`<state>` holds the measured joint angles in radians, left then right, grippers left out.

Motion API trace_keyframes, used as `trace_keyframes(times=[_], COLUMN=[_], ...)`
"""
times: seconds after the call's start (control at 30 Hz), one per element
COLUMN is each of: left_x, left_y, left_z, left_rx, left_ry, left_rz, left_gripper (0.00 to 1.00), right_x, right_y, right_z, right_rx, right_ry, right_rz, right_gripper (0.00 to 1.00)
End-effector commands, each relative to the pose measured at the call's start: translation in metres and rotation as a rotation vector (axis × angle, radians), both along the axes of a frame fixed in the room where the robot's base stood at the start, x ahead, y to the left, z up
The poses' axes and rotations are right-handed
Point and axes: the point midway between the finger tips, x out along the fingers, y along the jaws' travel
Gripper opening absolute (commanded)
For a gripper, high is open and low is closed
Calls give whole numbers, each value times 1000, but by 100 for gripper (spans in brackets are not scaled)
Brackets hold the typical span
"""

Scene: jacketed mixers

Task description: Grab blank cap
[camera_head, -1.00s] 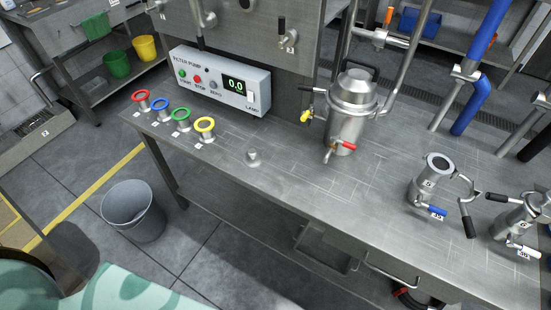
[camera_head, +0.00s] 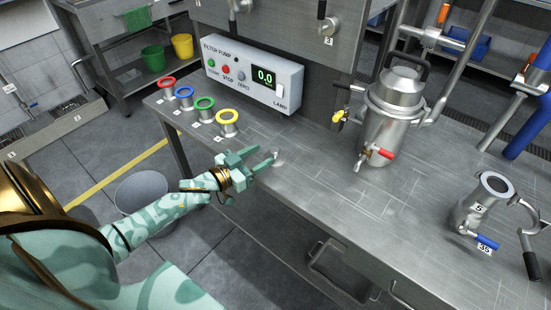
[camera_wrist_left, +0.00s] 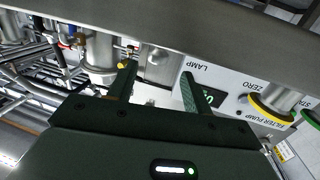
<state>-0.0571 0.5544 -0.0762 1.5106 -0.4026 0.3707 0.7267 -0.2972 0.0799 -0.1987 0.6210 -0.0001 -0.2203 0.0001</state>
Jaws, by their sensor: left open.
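My right gripper is not in view.
Several colour-ringed fittings, such as the yellow one (camera_head: 227,119), stand left on the bench. Behind is the filter pump box (camera_head: 240,75). A jacketed steel vessel (camera_head: 392,105) stands to the right, and a smaller vessel (camera_head: 484,205) at far right.

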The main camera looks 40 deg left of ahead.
Motion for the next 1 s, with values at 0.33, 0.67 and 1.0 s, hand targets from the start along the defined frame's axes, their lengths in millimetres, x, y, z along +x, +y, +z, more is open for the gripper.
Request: trace_keyframes(times=[0.33, 0.67, 1.0], left_x=[42, 53, 53], left_y=[-17, -20, -20], left_z=[-6, -4, -4], left_rx=[0, 1, 0], left_ry=[-1, 1, 0], left_rz=[0, 1, 1], left_gripper=[50, 50, 0], right_x=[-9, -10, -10], right_y=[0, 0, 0], right_z=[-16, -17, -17], right_rx=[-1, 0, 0], right_ry=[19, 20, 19], right_rz=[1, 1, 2], right_gripper=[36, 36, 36])
